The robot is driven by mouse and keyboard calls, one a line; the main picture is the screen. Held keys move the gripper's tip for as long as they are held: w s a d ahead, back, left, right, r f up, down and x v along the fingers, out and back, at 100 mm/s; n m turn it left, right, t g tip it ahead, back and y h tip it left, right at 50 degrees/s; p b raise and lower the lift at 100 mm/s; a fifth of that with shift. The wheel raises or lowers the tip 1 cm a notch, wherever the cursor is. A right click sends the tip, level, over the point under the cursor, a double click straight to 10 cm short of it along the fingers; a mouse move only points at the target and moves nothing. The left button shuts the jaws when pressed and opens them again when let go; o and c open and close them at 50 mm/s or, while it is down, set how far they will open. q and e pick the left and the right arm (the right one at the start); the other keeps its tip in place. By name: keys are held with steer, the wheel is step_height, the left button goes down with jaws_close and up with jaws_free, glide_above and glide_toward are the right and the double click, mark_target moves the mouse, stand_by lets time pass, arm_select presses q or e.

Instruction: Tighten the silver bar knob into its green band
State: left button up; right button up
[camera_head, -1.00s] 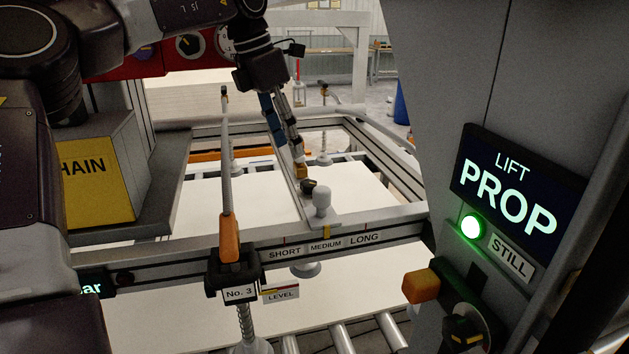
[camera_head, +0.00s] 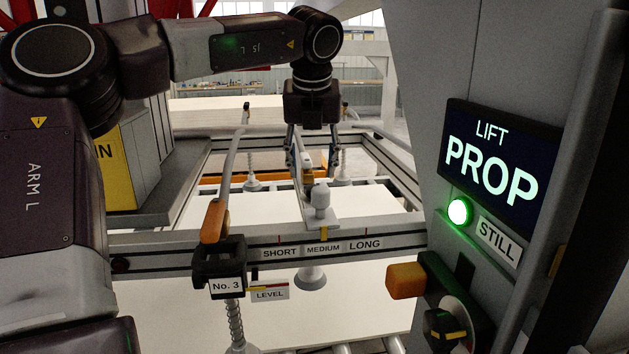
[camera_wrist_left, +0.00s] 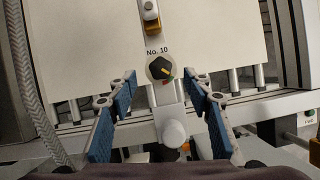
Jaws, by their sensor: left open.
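A silver bar (camera_wrist_left: 172,104) runs away from the front beam, with a dark bar knob (camera_wrist_left: 160,67) on a round dial below the label "No. 10". Small coloured marks, including red and green, show at the dial's lower right; which one the knob points to is too small to tell. A pale rounded post (camera_wrist_left: 174,133) stands nearer on the same bar and shows in the head view (camera_head: 320,197). My left gripper (camera_head: 313,170) points down above the bar, open and empty, its blue-padded fingers (camera_wrist_left: 165,85) on either side of it. My right gripper is not in view.
The front beam (camera_head: 220,255) carries SHORT, MEDIUM and LONG labels. A grey column with a lit PROP display (camera_head: 490,170) and orange handle (camera_head: 405,281) stands right. White sheets lie below.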

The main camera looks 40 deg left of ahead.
mark_target(312, 186)
arm_select(q)
steer(key=shift+p+x, duration=0.5)
steer(key=shift+x, duration=1.9)
steer(key=c, duration=1.1)
steer(key=shift+m+t+h+b, duration=0.35)
steer(key=shift+m+b, duration=0.25)
steer(key=shift+m, duration=0.5)
steer(key=shift+c, duration=0.2)
steer(key=o, duration=1.1)
steer(key=shift+o, duration=0.2)
steer(key=v, duration=1.2)
